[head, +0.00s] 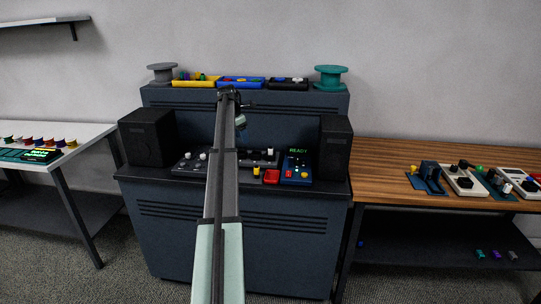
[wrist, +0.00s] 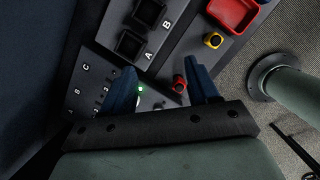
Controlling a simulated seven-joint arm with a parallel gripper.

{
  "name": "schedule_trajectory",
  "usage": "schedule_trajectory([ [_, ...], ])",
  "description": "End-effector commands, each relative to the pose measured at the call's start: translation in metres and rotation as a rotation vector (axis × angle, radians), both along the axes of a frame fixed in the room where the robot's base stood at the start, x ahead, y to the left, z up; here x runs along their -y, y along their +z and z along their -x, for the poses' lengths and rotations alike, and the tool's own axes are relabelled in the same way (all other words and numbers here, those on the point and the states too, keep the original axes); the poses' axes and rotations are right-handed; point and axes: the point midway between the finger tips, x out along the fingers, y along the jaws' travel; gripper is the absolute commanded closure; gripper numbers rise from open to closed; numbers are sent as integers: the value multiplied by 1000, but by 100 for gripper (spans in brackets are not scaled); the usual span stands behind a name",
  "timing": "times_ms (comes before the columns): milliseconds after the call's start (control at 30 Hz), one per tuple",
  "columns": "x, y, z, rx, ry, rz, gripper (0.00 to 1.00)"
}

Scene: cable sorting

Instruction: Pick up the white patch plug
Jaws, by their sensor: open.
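I cannot single out the white patch plug for certain. In the head view, small white pieces (head: 297,80) lie in the black tray (head: 273,86) on the upper shelf. White knob-like pieces (head: 203,156) also stand on the dark panel (head: 181,168) on the console, too small to identify. My gripper (wrist: 164,76) is open above the lettered panel (wrist: 82,92) in the wrist view. A small red plug-like piece (wrist: 179,87) shows between its blue fingers, apart from both. The left finger hides part of the panel near a green light (wrist: 140,89).
A red tray (wrist: 250,22) and a yellow round piece (wrist: 213,40) lie beside the panel. Black boxes (head: 148,137) (head: 335,146) flank the console. Yellow (head: 194,85) and blue (head: 241,85) trays line its top. Side tables stand left (head: 85,141) and right (head: 385,152).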

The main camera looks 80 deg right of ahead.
Motion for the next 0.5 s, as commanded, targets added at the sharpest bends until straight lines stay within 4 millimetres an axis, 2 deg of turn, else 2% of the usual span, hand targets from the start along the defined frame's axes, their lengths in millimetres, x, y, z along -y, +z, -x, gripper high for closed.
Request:
schedule_trajectory([
  [33, 14, 13, 24, -9, 4, -2, 40],
  [100, 24, 26, 48, -21, 17, -6, 40],
  [200, 32, 37, 73, -33, 30, -11, 40],
  [367, 36, 43, 89, -42, 39, -15, 40],
  [500, 38, 33, 92, -43, 40, -16, 40],
])
